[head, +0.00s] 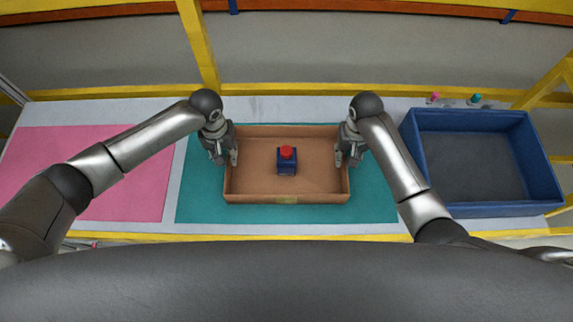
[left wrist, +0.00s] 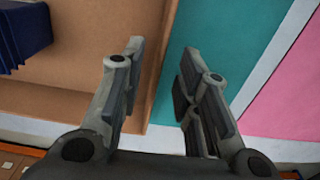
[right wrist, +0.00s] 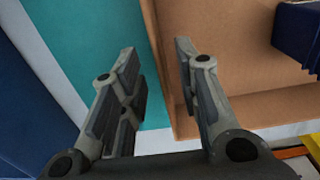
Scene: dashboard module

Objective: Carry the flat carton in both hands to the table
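The flat carton (head: 243,188) is a shallow open brown tray on the teal mat (head: 375,200) of the table (head: 175,205). A small dark blue block with a red top (head: 287,160) sits inside it. My left gripper (head: 228,158) is at the carton's left wall, its fingers open on either side of that wall, as the left wrist view (left wrist: 158,70) shows. My right gripper (head: 347,158) is open at the right wall, one finger inside and one outside, with gaps visible in the right wrist view (right wrist: 158,72). The fingers partly hide the walls.
A pink mat (head: 120,160) lies on the table to the left and is clear. A large empty blue bin (head: 490,209) stands to the right. Small pink (head: 434,97) and teal (head: 475,98) items are behind it. Yellow frame posts (head: 198,45) rise at the back.

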